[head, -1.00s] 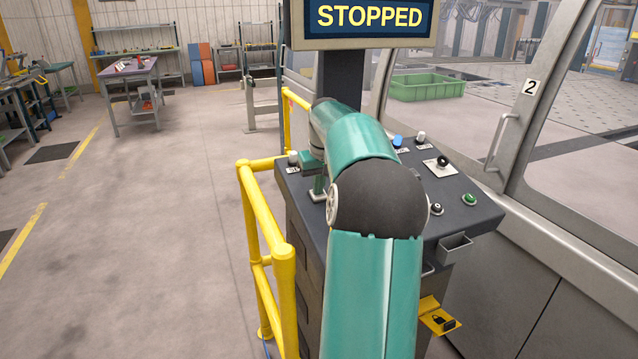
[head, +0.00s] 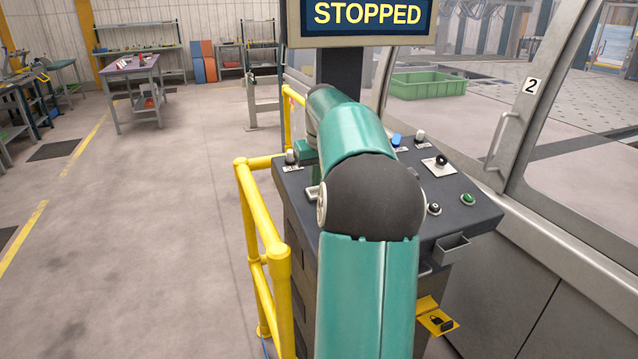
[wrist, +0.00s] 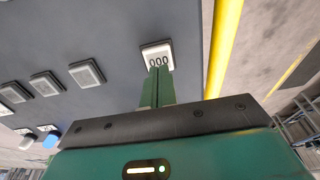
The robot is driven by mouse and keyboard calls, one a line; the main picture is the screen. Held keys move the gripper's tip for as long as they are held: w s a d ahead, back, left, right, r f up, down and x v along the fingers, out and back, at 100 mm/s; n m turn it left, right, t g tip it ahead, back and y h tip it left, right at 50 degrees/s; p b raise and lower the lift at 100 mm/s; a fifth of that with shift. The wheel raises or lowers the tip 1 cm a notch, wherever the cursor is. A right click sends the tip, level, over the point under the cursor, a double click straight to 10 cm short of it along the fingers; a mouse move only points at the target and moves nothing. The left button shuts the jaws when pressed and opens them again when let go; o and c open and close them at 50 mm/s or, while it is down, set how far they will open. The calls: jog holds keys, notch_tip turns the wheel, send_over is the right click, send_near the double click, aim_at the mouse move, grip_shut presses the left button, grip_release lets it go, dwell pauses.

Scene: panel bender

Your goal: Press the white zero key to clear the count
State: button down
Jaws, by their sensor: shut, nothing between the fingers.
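The white key (wrist: 157,55) marked 000 shows on the dark panel in the wrist view. My gripper (wrist: 159,70) is shut and empty, its two green fingers together. Their tips overlap the key's lower edge in the wrist view; I cannot tell whether they touch it. In the head view my arm covers the fingertips, and a small pale piece shows on the panel just left of my arm. The screen (head: 368,14) above the console reads STOPPED in yellow.
Several grey square keys (wrist: 87,73) lie left of the white key in the wrist view. The console (head: 470,222) carries a blue knob (head: 397,139), a black-knobbed lever (head: 441,160) and a green button (head: 468,199). A yellow rail (head: 262,215) runs along its left side.

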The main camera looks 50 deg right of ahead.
jog(key=v, duration=1)
jog(key=shift+r, duration=0.3)
